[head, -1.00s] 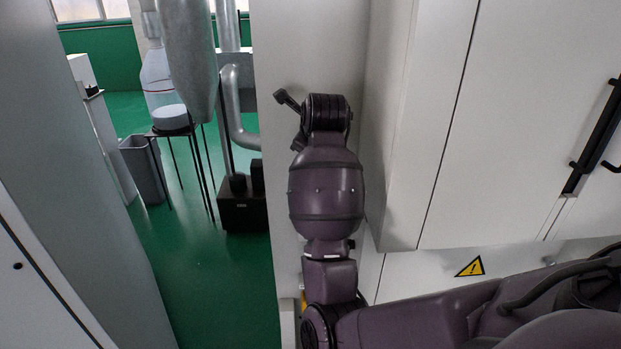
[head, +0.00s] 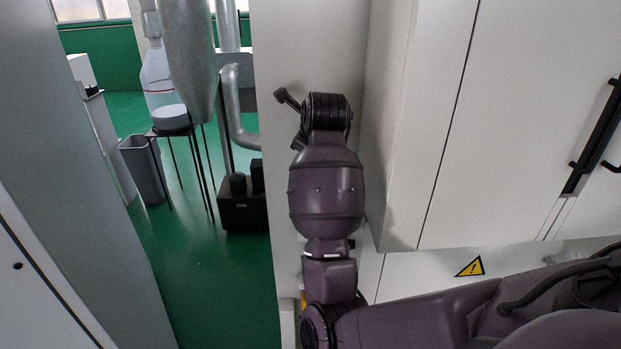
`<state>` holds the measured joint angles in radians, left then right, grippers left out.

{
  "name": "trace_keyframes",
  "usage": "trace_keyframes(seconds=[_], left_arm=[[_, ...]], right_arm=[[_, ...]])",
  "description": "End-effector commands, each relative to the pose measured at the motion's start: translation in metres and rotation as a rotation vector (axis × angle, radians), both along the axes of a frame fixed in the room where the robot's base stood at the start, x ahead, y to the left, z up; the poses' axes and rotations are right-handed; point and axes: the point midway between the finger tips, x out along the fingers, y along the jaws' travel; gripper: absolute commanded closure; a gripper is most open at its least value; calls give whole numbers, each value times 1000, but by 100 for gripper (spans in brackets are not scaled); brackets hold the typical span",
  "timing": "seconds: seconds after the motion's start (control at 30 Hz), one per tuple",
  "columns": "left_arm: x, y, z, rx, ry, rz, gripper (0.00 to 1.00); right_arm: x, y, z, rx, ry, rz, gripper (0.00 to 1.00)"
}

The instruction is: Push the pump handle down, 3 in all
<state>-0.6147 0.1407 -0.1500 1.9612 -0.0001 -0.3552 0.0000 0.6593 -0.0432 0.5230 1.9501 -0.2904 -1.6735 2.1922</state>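No pump or pump handle can be made out in the head view. My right arm comes in from the lower right and rises to a black wrist in the middle. My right gripper (head: 290,120) is mostly hidden behind that wrist. Two dark finger-like parts stick out at its left, one up and one down, spread apart with nothing visible between them. They are in front of a pale wall. My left gripper is not in view.
A white cabinet (head: 455,130) with a black handle (head: 596,135) stands close on the right. A grey panel (head: 75,170) is on the left. Between them, green floor (head: 200,285) leads back to a grey bin (head: 143,168), a black stand (head: 175,133) and a black box (head: 243,208).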

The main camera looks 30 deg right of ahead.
Motion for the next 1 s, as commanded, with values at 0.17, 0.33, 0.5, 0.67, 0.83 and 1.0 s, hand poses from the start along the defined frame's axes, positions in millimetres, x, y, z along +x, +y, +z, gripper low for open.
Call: trace_keyframes(seconds=[0.17, 0.33, 0.5, 0.67, 0.83, 1.0], left_arm=[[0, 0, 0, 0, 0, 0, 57], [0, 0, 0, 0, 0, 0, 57], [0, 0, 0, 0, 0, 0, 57], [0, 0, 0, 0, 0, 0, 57], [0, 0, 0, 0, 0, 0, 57], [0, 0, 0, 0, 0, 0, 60]], right_arm=[[2, 5, 1, 28, -7, 1, 100], [2, 5, 1, 28, -7, 1, 100], [2, 5, 1, 28, -7, 1, 100], [2, 5, 1, 28, -7, 1, 100], [2, 5, 1, 28, -7, 1, 100], [2, 5, 1, 28, -7, 1, 100]])
